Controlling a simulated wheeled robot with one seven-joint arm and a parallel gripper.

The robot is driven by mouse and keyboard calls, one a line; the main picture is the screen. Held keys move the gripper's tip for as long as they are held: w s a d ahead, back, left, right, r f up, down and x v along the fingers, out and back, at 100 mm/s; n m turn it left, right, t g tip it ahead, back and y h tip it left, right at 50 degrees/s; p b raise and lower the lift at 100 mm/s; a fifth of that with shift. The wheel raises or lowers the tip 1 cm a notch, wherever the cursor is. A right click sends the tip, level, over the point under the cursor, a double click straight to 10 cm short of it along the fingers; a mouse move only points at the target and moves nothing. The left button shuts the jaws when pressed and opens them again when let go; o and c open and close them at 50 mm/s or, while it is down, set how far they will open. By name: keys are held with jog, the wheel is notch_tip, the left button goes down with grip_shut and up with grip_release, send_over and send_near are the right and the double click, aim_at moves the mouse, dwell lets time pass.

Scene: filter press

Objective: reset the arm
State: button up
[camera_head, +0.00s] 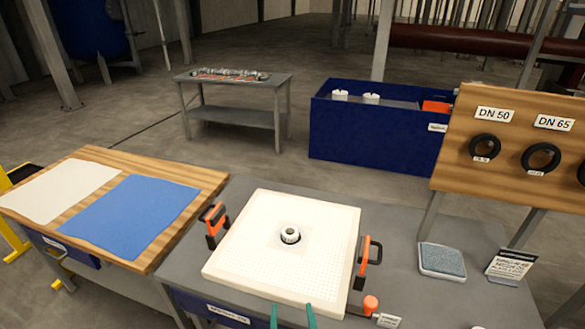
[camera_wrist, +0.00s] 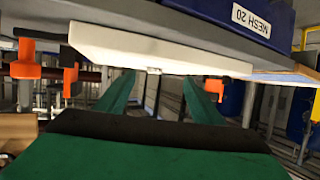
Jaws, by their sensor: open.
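My gripper (camera_head: 292,316) shows at the bottom edge of the head view as two green fingertips, spread apart with nothing between them. It is at the front edge of the grey table, just in front of the white filter plate (camera_head: 250,245). In the wrist view my gripper (camera_wrist: 158,82) has its two green fingers apart and empty, with the plate's edge (camera_wrist: 150,50) beyond them. The wrist picture appears upside down. A small white ring-shaped part (camera_head: 290,234) sits in the plate's central hole.
Orange-handled clamps (camera_head: 214,222) (camera_head: 368,262) flank the plate. A grey-blue pad (camera_head: 442,260) and a sign (camera_head: 510,265) stand right. A wooden table with white (camera_head: 60,190) and blue (camera_head: 130,215) cloths is left. A board with black rings (camera_head: 485,147) and a blue bin (camera_head: 370,135) stand behind.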

jog(key=s+f+m+h, duration=0.1)
jog(key=s+f, duration=0.2)
jog(key=s, duration=0.5)
jog(key=s+f, duration=0.3)
jog(key=s, duration=0.6)
jog(key=s+r+t, duration=0.1)
jog(key=s+r, duration=0.3)
jog(key=s, duration=1.1)
jog(key=shift+n+t, duration=0.3)
jog(key=shift+w, duration=0.1)
jog(key=shift+c, duration=0.2)
